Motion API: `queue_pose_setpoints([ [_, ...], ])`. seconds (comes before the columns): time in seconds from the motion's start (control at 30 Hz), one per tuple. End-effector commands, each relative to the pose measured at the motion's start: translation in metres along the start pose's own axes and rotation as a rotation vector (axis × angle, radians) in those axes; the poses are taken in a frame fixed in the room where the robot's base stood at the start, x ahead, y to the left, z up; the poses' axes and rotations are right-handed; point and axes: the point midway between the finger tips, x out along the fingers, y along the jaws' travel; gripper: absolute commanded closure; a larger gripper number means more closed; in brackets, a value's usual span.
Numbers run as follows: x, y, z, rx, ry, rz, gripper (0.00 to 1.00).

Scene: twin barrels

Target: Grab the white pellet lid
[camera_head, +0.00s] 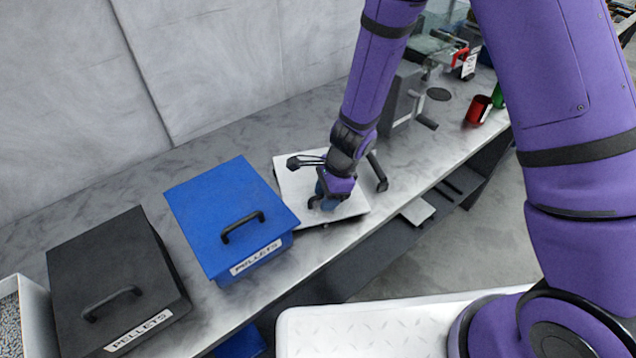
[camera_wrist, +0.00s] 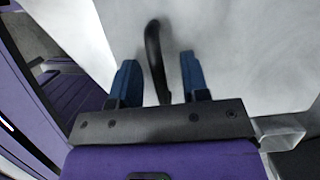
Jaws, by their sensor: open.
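The white pellet lid (camera_head: 297,186) lies flat on the grey metal counter, right of the blue pellet box. My gripper (camera_head: 325,203) is over the lid and hides part of it. In the wrist view the white lid (camera_wrist: 240,50) fills much of the picture, and its black handle (camera_wrist: 153,58) stands between the two blue fingers of my gripper (camera_wrist: 160,82). The fingers are open, one on each side of the handle, with gaps on both sides. I cannot tell exactly how deep the handle sits between them.
A blue box (camera_head: 225,205) and a black box (camera_head: 112,275), both lidded and labelled PELLETS, stand to the left. An open white container (camera_head: 30,310) with grey pellets is at the far left.

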Motion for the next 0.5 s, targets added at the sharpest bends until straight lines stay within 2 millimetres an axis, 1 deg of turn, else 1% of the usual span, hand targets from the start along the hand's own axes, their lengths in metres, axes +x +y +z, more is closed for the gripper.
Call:
queue_pose_setpoints([
  [0.03,-0.0001,0.0000,0.0000,0.000,0.000,0.000,0.58],
  [0.07,-0.0001,0.0000,0.0001,0.000,0.000,0.000,0.65],
  [0.1,-0.0001,0.0000,0.0000,0.000,0.000,0.000,0.74],
  [0.17,-0.0002,0.0000,0.0000,0.000,0.000,0.000,0.88],
  [0.2,-0.0002,0.0000,0.0000,0.000,0.000,0.000,0.97],
  [0.23,-0.0002,0.0000,0.0000,0.000,0.000,0.000,1.00],
  [0.5,-0.0004,-0.0001,0.0001,0.000,0.000,0.000,1.00],
])
